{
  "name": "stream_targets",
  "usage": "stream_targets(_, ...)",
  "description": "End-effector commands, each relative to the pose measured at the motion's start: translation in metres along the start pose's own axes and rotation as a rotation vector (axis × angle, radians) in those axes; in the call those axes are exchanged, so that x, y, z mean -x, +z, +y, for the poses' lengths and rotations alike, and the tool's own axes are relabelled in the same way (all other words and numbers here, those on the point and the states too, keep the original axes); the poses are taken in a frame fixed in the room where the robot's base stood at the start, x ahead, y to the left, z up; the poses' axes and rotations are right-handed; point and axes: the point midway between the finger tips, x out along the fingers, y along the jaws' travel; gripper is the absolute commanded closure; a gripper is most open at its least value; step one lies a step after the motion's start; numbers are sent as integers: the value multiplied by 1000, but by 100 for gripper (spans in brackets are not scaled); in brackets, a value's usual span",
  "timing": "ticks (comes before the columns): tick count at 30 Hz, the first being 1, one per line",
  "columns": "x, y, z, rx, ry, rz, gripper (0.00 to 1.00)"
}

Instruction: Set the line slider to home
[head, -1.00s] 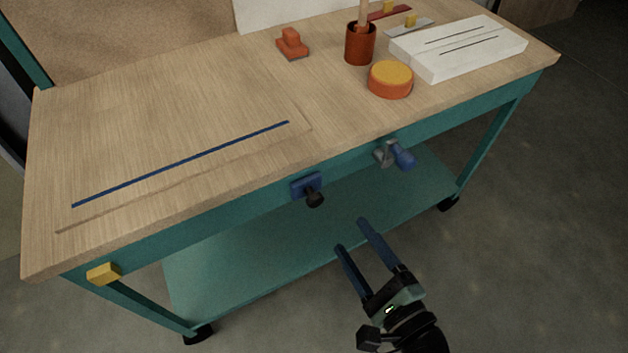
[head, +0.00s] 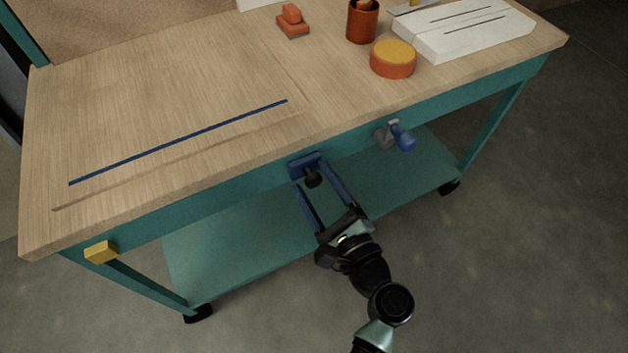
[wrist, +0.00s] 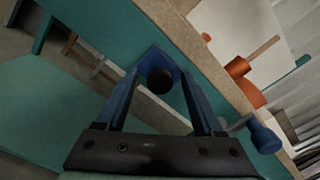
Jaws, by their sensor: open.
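The slider is a blue block (head: 303,163) with a dark round knob (head: 313,179), on the teal front face of the workbench near its middle. My gripper (head: 310,174) is open, with one blue finger on each side of the knob. I cannot tell whether the fingers touch the knob. A yellow block (head: 101,251) sits at the left end of the same front face.
A grey clamp with a blue handle (head: 402,138) sticks out of the front face just right of my gripper. The teal lower shelf (head: 220,250) lies below. An orange tub with a yellow top (head: 393,58) stands on the wooden top. The front face left of the slider looks clear.

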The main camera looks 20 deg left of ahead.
Motion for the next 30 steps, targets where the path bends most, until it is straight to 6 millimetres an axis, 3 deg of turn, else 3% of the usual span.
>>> stream_targets(11,-7,0,0,0,1,-1,31)
stream_targets(23,-7,0,0,1,0,0,100)
stream_targets(30,-7,0,0,1,0,0,100)
